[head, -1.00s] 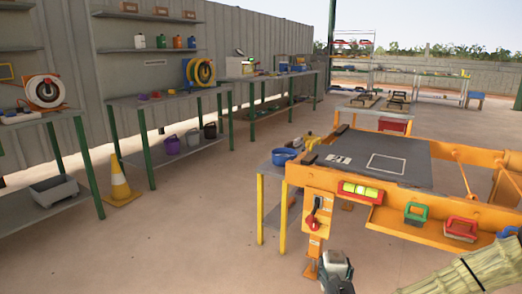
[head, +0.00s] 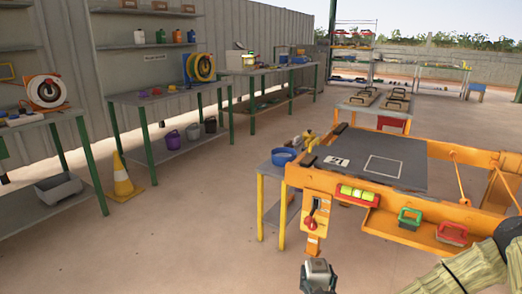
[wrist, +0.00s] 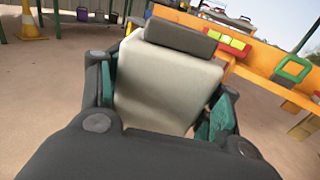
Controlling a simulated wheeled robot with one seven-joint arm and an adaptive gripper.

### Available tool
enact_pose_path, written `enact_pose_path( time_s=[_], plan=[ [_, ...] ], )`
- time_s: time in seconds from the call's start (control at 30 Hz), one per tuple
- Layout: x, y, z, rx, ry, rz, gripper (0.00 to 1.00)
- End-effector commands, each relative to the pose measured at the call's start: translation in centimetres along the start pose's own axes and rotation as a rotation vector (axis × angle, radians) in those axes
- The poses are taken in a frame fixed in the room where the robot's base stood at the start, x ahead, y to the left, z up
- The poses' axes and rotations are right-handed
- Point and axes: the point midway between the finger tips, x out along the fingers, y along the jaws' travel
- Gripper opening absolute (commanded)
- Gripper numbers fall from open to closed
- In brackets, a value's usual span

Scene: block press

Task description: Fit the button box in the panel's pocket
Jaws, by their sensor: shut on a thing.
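My gripper (head: 318,277) is low in front of the orange press frame, at the bottom of the head view. In the wrist view my gripper (wrist: 160,110) is shut on a pale grey box, which I take as the button box (wrist: 168,82). A dark bar (wrist: 180,36) sits along its far end, and green finger pads flank its sides. Its far face is hidden. An orange panel (head: 311,225) with a red lever is on the frame's near left corner, apart from the box. I cannot make out its pocket clearly.
The press's dark top (head: 405,155) has a white square outline. A blue bowl (head: 284,156) is on a side table. Open floor lies left.

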Motion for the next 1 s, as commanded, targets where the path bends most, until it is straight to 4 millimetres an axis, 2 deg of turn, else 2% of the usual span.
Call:
enact_pose_path(
  time_s=[0.03, 1.0],
  plan=[
    [-0.1, 0.0, 1.8, 0.0, -0.001, 0.0, 0.21],
    [-3.5, -0.1, 18.4, 0.001, -0.001, -0.001, 0.21]
  ],
)
